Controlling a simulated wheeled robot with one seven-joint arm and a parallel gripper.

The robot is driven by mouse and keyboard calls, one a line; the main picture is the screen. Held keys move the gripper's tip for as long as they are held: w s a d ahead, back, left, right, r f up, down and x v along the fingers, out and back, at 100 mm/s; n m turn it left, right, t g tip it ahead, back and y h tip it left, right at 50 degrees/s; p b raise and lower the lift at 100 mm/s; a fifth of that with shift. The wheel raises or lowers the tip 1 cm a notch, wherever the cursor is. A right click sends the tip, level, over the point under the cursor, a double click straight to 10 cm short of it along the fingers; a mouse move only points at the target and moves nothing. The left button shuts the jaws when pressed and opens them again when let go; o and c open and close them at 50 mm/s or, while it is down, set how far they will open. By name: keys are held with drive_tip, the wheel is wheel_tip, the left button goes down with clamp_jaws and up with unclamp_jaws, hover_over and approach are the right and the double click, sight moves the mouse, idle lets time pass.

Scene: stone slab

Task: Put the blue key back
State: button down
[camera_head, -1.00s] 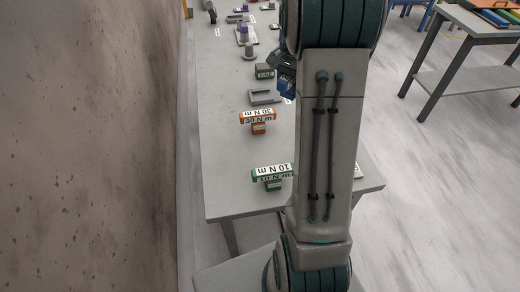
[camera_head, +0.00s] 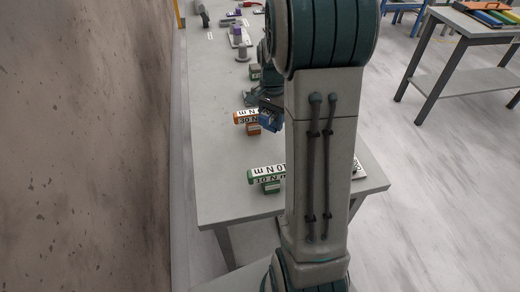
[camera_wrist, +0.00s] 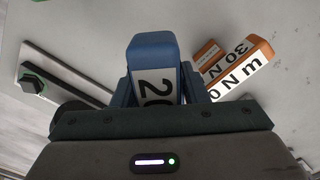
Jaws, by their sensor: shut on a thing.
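The blue key (camera_wrist: 152,50), with a white label starting "20", is held between the fingers of my gripper (camera_wrist: 160,88) in the wrist view. In the head view the blue key (camera_head: 267,122) shows only in part beside my arm, close to the orange key. The orange "30 N m" key (camera_head: 248,117) stands on an orange block on the slab; it also shows to the right of the blue key in the wrist view (camera_wrist: 240,64). The green "10 N m" key (camera_head: 266,174) stands nearer on a green block. My arm hides much of the slab's right side.
The grey slab table (camera_head: 215,150) runs along a wall (camera_head: 90,150) on the left. Grey and purple parts (camera_head: 238,36) stand at the far end. A flat plate with a dark knob (camera_wrist: 38,88) lies left in the wrist view. Another table (camera_head: 480,28) stands at the right.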

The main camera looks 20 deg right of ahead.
hover_over(260, 158)
wheel_tip(260, 158, down, 4)
drive_tip(key=shift+r, duration=0.15)
drive_tip(key=shift+f+p, duration=0.45)
drive_tip(key=shift+f, duration=1.45)
drive_tip(key=shift+f, duration=0.15)
drive_tip(key=c, duration=0.8)
unclamp_jaws()
drive_tip(key=shift+c, duration=0.2)
